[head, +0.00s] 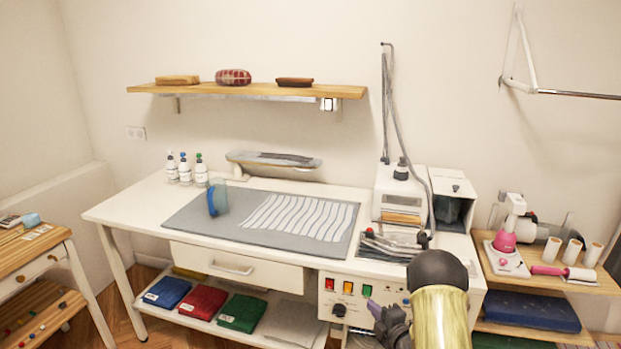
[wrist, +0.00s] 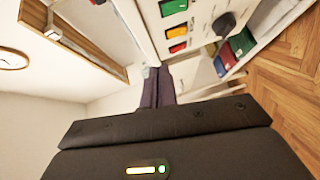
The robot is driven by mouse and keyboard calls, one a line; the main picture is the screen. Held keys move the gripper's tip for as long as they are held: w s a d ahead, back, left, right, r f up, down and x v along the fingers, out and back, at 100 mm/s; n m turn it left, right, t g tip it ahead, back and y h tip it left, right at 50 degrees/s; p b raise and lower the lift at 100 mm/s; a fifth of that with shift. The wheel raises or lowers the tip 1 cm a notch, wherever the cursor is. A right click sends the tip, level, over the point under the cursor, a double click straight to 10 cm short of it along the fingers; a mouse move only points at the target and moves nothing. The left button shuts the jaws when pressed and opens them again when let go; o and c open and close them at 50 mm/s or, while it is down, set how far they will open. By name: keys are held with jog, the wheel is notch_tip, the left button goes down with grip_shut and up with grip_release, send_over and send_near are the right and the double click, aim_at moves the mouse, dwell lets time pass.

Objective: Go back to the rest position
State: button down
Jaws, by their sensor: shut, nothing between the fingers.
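My gripper (head: 373,306) shows at the lower right of the head view, in front of the control panel (head: 347,298) on the front of the white table (head: 125,207). Its dark fingers are together with nothing visible between them. In the wrist view, the fingers (wrist: 157,88) also lie side by side, shut and empty. The panel's green, orange and red buttons appear above and to the right of the fingertips there. I cannot tell exactly how far the fingertips are from the panel.
A side shelf (head: 590,285) is right of my arm. Folded cloths (head: 202,302) lie below.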

jog(key=s+r+m+g+h+p, duration=0.4)
jog(key=s+r+m+g+h, duration=0.15)
jog(key=r+m, duration=0.55)
jog(key=s+a+r+m+g+p, duration=0.2)
jog(key=s+r+m, duration=0.3)
jog(key=s, duration=0.7)
jog(key=s+a+r+m+g+p, duration=0.2)
jog(key=s+r+m+g, duration=0.3)
jog(key=s, duration=0.8)
jog(key=shift+r+h, duration=0.3)
jog(key=shift+h, duration=0.05)
